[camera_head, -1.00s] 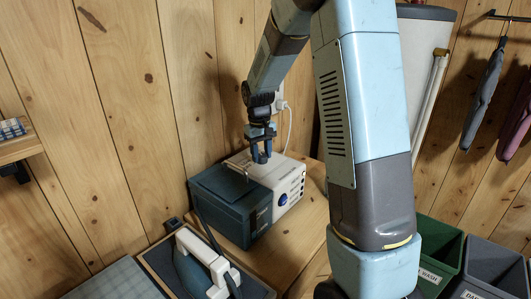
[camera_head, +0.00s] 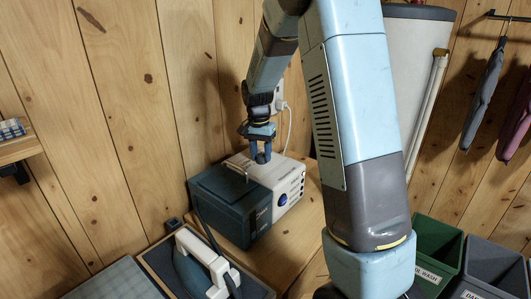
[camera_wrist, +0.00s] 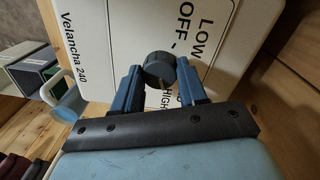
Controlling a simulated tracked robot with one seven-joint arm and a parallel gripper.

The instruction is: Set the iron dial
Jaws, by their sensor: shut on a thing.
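The iron's station is a white and dark teal box (camera_head: 289,178) on a wooden surface by the wall. In the wrist view its white panel (camera_wrist: 115,40) carries the words LOW, OFF and HIGH and the name Velancha 240. A dark round iron dial (camera_wrist: 158,68) stands on this panel, partly covering the lettering. My gripper (camera_wrist: 159,80) is shut on the dial, one blue finger on each side. The dial's pointer mark cannot be made out. In the head view my gripper (camera_head: 261,157) points down at the station's top, and the dial is hidden there.
An iron (camera_head: 203,265) with a pale handle lies in front of the station, its hose running close by. A blue knob (camera_head: 282,199) is on the station's front. A white cord (camera_head: 289,128) hangs behind. Green (camera_head: 437,250) and grey bins (camera_head: 490,263) stand at right.

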